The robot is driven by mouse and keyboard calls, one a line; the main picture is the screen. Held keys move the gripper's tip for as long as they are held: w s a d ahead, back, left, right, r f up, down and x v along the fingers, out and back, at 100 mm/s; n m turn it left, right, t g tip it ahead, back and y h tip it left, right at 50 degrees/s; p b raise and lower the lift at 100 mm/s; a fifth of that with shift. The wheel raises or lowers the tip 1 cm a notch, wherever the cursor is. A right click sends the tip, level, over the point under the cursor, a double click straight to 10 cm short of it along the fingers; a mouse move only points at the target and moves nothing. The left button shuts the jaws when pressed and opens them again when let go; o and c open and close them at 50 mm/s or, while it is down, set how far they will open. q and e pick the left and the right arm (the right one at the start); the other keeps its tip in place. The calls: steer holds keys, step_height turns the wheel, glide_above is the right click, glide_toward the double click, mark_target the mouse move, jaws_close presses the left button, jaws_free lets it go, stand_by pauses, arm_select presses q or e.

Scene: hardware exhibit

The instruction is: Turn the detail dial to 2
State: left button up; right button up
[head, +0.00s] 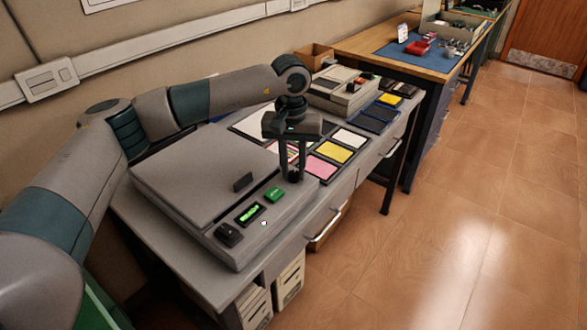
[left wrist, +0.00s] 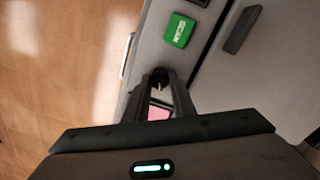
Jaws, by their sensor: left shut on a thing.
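The flatbed scanner (head: 205,165) lies on the grey desk with its lid shut. Its front strip carries a dark knob (head: 229,234), a small green-lit display (head: 250,213) and a green SCAN button (head: 275,194), seen also in the left wrist view (left wrist: 178,30). My left gripper (head: 293,174) points down at the strip's right end. In the left wrist view its fingertips (left wrist: 160,78) are closed around a small dark round dial, mostly hidden by the fingers. Its marks and pointer cannot be read. I cannot read which knob is labelled detail. My right gripper is not in view.
A dark lid handle (head: 243,182) stands up close to the display. Pink (head: 321,167) and yellow (head: 334,151) cards lie right of the gripper. Another grey device (head: 340,90) stands farther back. The floor in front of the desk is clear.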

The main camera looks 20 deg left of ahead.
arm_select(q)
steer(key=shift+r, duration=0.15)
steer(key=o, duration=1.1)
steer(key=shift+c, duration=0.2)
steer(key=shift+r, duration=0.65)
step_height(320, 180, up, 11)
steer(key=b, duration=0.2)
step_height(320, 180, up, 5)
glide_above(292, 173)
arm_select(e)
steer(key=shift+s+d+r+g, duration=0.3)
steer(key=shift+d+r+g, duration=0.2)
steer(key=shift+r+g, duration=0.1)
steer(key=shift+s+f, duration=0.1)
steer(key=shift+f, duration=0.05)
